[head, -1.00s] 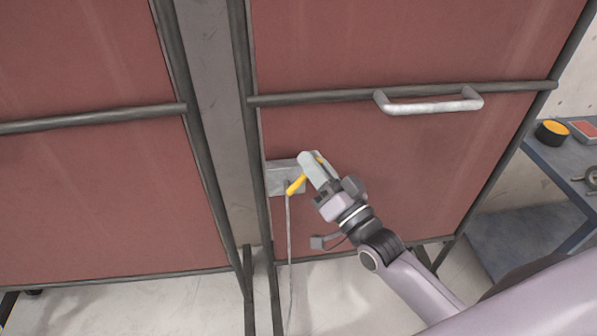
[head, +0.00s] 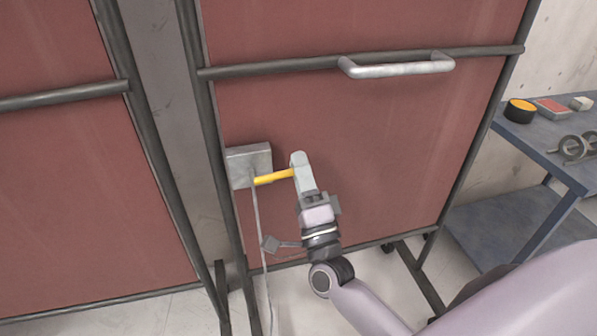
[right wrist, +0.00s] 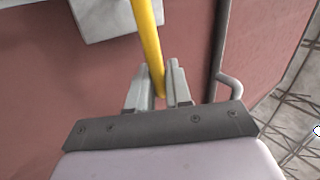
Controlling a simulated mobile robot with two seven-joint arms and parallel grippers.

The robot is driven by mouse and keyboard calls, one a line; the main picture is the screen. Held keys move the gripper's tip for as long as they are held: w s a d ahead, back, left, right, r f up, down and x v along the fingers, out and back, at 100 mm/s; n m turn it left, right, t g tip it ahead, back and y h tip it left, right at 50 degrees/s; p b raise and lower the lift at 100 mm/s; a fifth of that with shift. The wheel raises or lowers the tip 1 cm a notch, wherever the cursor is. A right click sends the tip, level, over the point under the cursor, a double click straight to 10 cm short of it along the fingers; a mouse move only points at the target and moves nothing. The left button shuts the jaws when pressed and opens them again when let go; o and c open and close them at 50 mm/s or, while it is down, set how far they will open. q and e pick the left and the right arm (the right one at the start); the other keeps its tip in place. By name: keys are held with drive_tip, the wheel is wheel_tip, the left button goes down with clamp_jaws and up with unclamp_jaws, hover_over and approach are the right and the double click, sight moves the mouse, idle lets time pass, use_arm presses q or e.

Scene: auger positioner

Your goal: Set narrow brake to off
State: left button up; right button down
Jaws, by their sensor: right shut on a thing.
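The brake lever is a yellow bar (head: 273,177) on a grey box (head: 249,163) low on the red panel. It points right, close to level, with its far end slightly higher. My right gripper (head: 298,165) is at the lever's right end and shut on it. In the right wrist view the yellow lever (right wrist: 148,45) runs down between the two fingers (right wrist: 158,92), with the grey box (right wrist: 105,15) behind. No label or off mark can be read. My left gripper is not in view.
A white handle (head: 397,67) is fixed to the panel's rail, above the gripper. A thin rod (head: 261,235) hangs below the box. A blue table (head: 545,150) with several small items stands at the right.

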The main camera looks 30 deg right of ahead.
drive_tip(key=shift+f+m+h+b, duration=0.4)
drive_tip(key=shift+m+h, duration=0.3)
drive_tip(key=shift+m, duration=0.2)
drive_tip(key=shift+f, duration=0.1)
drive_tip(key=shift+m, duration=0.3)
drive_tip(key=c, duration=1.2)
unclamp_jaws()
drive_tip(key=v, duration=0.7)
drive_tip(key=shift+s+b, duration=0.1)
drive_tip(key=shift+b, duration=0.2)
